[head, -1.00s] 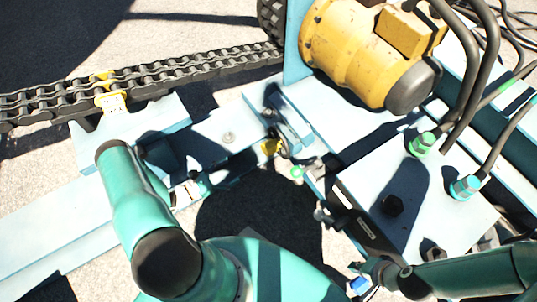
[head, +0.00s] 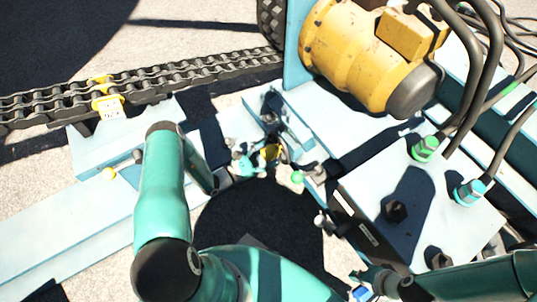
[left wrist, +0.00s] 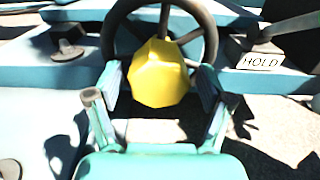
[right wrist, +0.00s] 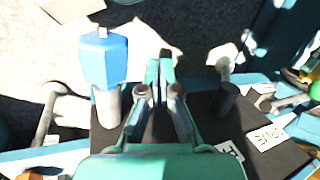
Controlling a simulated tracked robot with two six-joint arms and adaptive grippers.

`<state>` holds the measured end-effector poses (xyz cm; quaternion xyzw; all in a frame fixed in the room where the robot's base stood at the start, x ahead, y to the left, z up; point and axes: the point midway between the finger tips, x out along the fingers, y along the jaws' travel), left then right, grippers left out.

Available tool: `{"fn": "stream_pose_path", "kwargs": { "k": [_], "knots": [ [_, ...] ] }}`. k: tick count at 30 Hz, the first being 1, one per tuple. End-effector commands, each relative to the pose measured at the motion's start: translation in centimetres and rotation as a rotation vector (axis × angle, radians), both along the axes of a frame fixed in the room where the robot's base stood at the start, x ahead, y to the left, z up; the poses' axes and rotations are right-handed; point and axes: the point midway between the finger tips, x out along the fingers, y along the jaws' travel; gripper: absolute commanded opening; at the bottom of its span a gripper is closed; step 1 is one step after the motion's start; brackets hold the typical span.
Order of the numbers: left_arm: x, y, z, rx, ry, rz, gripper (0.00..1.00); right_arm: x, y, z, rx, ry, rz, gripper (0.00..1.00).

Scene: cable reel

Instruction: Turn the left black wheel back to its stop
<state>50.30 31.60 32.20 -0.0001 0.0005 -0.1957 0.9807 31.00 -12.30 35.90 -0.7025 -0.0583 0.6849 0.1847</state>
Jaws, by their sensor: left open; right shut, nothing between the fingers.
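In the head view my left gripper (head: 248,162) is beside the yellow knob (head: 270,152), and the wheel is hard to make out there. My right gripper (right wrist: 160,62) is shut and empty; in the head view it is at the lower right (head: 365,277).
A blue-capped post (right wrist: 104,62) and a dark post (right wrist: 224,100) flank my right gripper. A HOLD label (left wrist: 262,62) is right of the wheel. A green-knobbed lever (head: 297,177) is near my left gripper. The chain (head: 190,78) and yellow motor (head: 360,55) lie beyond.

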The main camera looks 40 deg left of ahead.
Motion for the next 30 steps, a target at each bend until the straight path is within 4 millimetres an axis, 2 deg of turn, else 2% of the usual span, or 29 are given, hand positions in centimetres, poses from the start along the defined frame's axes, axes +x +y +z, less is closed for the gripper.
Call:
{"fn": "stream_pose_path", "kwargs": {
  "k": [11,25,26,30],
  "knots": [
    [0.60,-0.22,0.01,0.000,0.000,0.001,0.80,-0.01,0.00,-0.09,0.000,0.000,0.000,0.00],
    [0.55,-0.19,0.02,0.000,0.000,0.001,0.03,0.00,0.00,-0.09,0.000,0.000,0.000,0.00],
    [0.54,-0.19,0.02,0.000,0.000,0.001,0.00,0.00,0.00,-0.09,0.000,0.000,0.000,0.00],
    [0.55,-0.23,0.01,-0.002,0.001,0.000,0.00,0.00,0.00,-0.12,0.000,0.000,0.000,0.00]
  ]
}}
